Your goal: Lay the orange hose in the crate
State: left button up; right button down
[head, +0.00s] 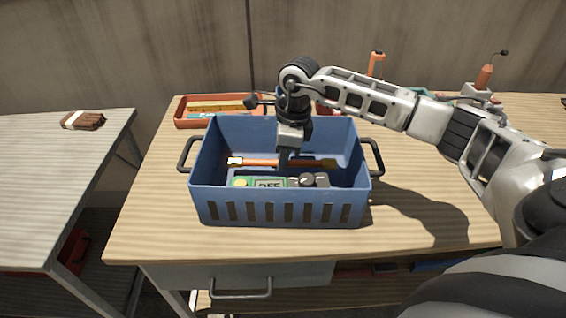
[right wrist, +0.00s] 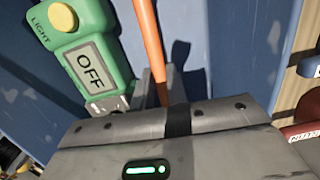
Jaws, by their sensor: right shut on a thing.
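The blue crate (head: 282,207) stands on the wooden table, with a black handle at each end. My right gripper (head: 284,163) reaches down into it from above and is shut on the orange hose (head: 262,163). The hose lies crosswise inside the walls, with a pale fitting at its left end. Whether it touches the crate floor is hard to tell. In the right wrist view the hose (right wrist: 148,42) runs into the jaws, beside a green box marked OFF (right wrist: 88,62). That green box (head: 270,183) also lies in the crate in the head view. My left gripper is not in view.
Dark knobbed parts (head: 308,181) lie at the crate's front right. A red-orange tray (head: 190,122) with long tools stands behind the crate. A separate table (head: 60,190) at the left carries a brown bundle (head: 84,121). The tabletop in front of the crate is clear.

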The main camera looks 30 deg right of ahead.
notch_tip(320, 180, down, 2)
jog(key=shift+f, duration=0.1)
jog(key=shift+f, duration=0.2)
jog(key=c, duration=1.7)
grip_release()
jog(key=shift+r, duration=0.35)
jog(key=r, duration=0.4)
jog(key=d+r, duration=0.1)
jog(key=r, duration=0.2)
jog(key=s+r, duration=0.1)
jog(key=r, duration=0.3)
jog(key=shift+d+r, duration=0.2)
jog(key=shift+r, duration=0.15)
